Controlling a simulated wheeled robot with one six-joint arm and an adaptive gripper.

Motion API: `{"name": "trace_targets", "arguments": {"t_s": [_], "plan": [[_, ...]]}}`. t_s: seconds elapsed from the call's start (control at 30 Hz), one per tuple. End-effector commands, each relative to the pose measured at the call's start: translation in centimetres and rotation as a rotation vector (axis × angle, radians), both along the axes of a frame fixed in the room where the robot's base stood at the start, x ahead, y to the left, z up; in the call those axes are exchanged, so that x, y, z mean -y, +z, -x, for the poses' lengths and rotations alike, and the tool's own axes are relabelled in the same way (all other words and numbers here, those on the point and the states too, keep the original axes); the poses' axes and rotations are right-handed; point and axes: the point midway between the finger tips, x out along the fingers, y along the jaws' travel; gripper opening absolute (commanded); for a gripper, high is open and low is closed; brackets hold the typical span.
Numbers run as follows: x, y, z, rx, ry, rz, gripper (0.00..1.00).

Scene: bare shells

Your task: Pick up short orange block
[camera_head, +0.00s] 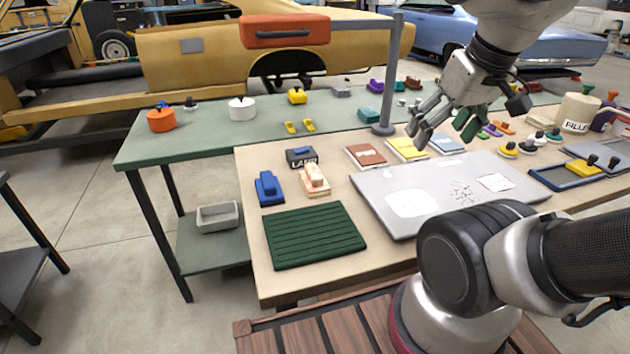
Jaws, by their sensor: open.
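A small low orange piece (504,127) lies on the wooden table among small coloured pieces, right of my gripper. A pale orange, peach-coloured block (314,180) with a raised top sits at the table's left side, beside a blue block (269,188). I cannot tell for certain which is the short orange block. My gripper (440,132) is open and empty, above the table's back part near the yellow and pale blue books. It is apart from both orange pieces. The fingers hide part of the table behind them.
A grey laptop-like panel (385,190) lies mid-table, with a green ribbed mat (314,236) to its left. A lamp post (390,85) with an orange head (285,31) rises behind. A dark blue tray (570,177) is at right. A green table (205,143) adjoins behind.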

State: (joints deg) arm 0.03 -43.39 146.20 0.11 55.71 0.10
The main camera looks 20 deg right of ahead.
Motion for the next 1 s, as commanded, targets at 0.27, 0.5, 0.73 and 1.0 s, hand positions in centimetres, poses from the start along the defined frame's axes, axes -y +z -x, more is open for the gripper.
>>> {"name": "trace_targets", "arguments": {"t_s": [0.27, 0.5, 0.73, 1.0], "plan": [[0.0, -0.1, 0.0, -0.005, 0.001, -0.001, 0.93], [-0.4, -3.2, -2.1, -0.179, 0.009, -0.005, 1.00], [-2.8, -7.1, -8.8, -0.368, 0.108, -0.073, 1.00], [-7.7, -14.8, -18.7, -0.400, 0.648, -0.166, 1.00]]}}
